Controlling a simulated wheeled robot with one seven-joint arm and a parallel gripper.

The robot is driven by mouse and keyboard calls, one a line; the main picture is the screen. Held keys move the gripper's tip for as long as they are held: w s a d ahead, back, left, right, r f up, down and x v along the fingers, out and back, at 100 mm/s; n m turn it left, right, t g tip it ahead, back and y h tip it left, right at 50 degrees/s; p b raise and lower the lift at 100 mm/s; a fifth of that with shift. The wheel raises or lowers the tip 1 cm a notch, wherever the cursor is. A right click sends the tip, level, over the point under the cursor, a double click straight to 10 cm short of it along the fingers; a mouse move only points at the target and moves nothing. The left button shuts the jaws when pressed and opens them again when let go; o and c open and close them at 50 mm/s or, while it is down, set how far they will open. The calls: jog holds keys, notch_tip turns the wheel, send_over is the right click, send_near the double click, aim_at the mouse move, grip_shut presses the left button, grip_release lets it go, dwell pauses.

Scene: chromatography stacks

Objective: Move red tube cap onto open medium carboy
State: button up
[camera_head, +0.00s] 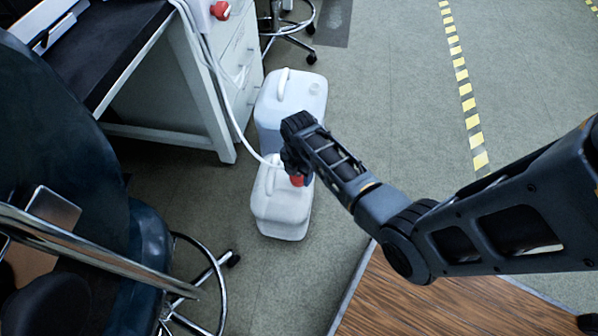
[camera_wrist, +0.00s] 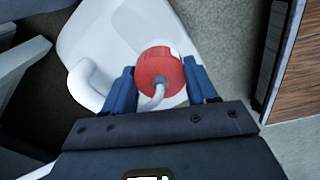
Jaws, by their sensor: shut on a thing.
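The red tube cap (camera_wrist: 160,72) sits between the two blue fingers of my gripper (camera_wrist: 163,85), with a pale tube bending out of its top. My gripper is shut on it. In the head view the red cap (camera_head: 297,181) shows under my gripper, over the right side of the front white carboy (camera_head: 281,213). A larger pale carboy (camera_head: 290,101) stands just behind, with a small round opening or neck on its top right. In the wrist view a white carboy (camera_wrist: 110,35) lies below the cap. The cap and gripper hide the front carboy's neck, so I cannot tell whether they touch.
A white tube (camera_head: 232,117) runs from the bench (camera_head: 105,45) down toward my gripper. A red round item (camera_head: 220,10) is at the cabinet top. A dark chair (camera_head: 125,235) stands at left. A wooden surface (camera_head: 430,300) is at lower right. Floor at right is clear.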

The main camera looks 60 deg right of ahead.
jog(key=shift+f, duration=0.3)
jog(key=o, duration=1.4)
jog(key=shift+r, duration=0.1)
notch_tip(320, 180, up, 7)
jog(key=p, duration=0.7)
dwell(0.3)
